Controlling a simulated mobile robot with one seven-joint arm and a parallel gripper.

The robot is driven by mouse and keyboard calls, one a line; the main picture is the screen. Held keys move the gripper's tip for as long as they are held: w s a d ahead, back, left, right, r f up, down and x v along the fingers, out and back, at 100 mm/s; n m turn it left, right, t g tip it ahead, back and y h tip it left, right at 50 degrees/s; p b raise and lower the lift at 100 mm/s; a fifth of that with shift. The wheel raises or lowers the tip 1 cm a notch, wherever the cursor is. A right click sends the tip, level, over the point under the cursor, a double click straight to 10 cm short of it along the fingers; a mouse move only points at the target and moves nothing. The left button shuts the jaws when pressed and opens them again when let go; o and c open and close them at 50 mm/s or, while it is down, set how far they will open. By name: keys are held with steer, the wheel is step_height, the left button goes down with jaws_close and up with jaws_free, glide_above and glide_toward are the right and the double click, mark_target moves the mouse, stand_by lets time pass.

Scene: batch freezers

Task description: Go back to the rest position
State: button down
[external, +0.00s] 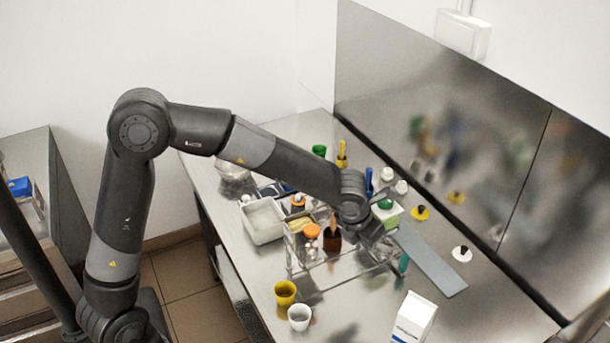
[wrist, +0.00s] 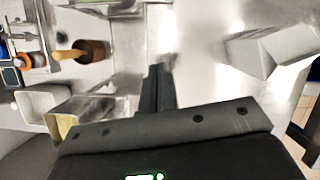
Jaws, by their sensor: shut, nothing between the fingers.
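My gripper (external: 386,246) is over the right-hand part of the steel worktop in the external view, at the end of my outstretched arm. It is near a clear rack and a long grey strip (external: 432,264). In the wrist view the dark fingers (wrist: 157,85) are together, with nothing seen between them. The surface beyond the fingertips is bare, blurred metal. How high the gripper is above the worktop is hard to tell.
Yellow (external: 285,292) and white (external: 299,317) cups and a white carton (external: 414,318) stand in front. A steel wall (external: 450,150) rises behind.

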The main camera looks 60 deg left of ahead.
steer(key=s+a+r+n+y, duration=0.1)
steer(key=s+a+r+n, duration=0.1)
steer(key=s+r+n, duration=0.6)
steer(key=s+a+r+n+y, duration=0.1)
steer(key=s+a+r+n, duration=0.15)
steer(key=s+n, duration=0.85)
steer(key=s+r+n+t+h, duration=0.1)
steer(key=s+n+h, duration=0.1)
steer(key=s+n, duration=1.2)
steer(key=shift+s+a+r+h, duration=0.15)
steer(key=shift+s+r+h, duration=0.2)
steer(key=shift+s+h, duration=0.1)
steer(key=c, duration=2.1)
jaws_free()
steer(key=shift+c, duration=0.2)
